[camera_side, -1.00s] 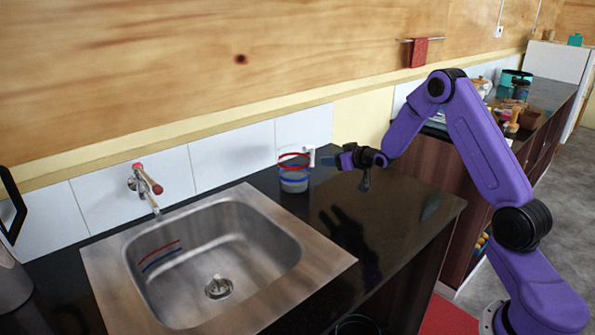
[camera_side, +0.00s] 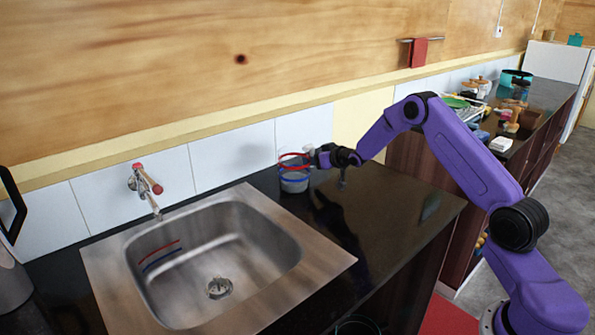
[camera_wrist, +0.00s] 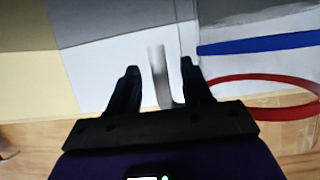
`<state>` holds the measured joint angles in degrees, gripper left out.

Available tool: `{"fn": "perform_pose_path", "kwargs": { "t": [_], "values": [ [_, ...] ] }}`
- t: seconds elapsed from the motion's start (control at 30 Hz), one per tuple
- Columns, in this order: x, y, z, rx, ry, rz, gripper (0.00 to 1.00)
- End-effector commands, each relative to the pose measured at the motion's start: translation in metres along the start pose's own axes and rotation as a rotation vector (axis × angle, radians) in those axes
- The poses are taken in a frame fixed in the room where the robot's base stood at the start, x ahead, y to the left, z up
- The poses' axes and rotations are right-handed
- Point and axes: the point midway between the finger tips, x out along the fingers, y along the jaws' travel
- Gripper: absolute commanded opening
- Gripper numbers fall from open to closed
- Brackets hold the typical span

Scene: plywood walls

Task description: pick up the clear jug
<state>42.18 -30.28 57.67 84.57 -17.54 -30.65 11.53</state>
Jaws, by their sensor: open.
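The clear jug (camera_side: 294,178) stands upright on the dark counter by the tiled wall, with a red band near its rim and a blue band lower down. My gripper (camera_side: 318,155) is open at the jug's right, level with its upper part, on the handle side. In the wrist view the jug (camera_wrist: 262,44) fills the right side, cut off by the frame edge. A pale upright strip that looks like its handle appears between the two open fingers of my gripper (camera_wrist: 160,72). I cannot tell whether either finger touches it.
A steel sink (camera_side: 215,250) is set in the counter (camera_side: 385,215) at the left, with a tap (camera_side: 147,187) above it. The tiled wall (camera_side: 218,165) is close behind the jug. Several items stand on the far counter.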

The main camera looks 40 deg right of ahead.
Motion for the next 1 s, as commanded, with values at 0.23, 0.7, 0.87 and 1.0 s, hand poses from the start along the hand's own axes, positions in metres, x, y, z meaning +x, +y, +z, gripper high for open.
{"fn": "perform_pose_path", "kwargs": {
  "t": [0.23, 0.7, 0.87, 1.0],
  "values": [
    [0.0034, 0.0003, -0.0001, 0.0, 0.0, 0.0, 0.5],
    [0.0031, 0.0004, -0.0017, 0.001, 0.004, 0.001, 0.0],
    [0.0029, 0.0005, -0.002, 0.001, 0.004, 0.001, 0.0],
    [0.0021, 0.0004, -0.0043, 0.001, 0.004, 0.001, 0.0]
  ]
}}
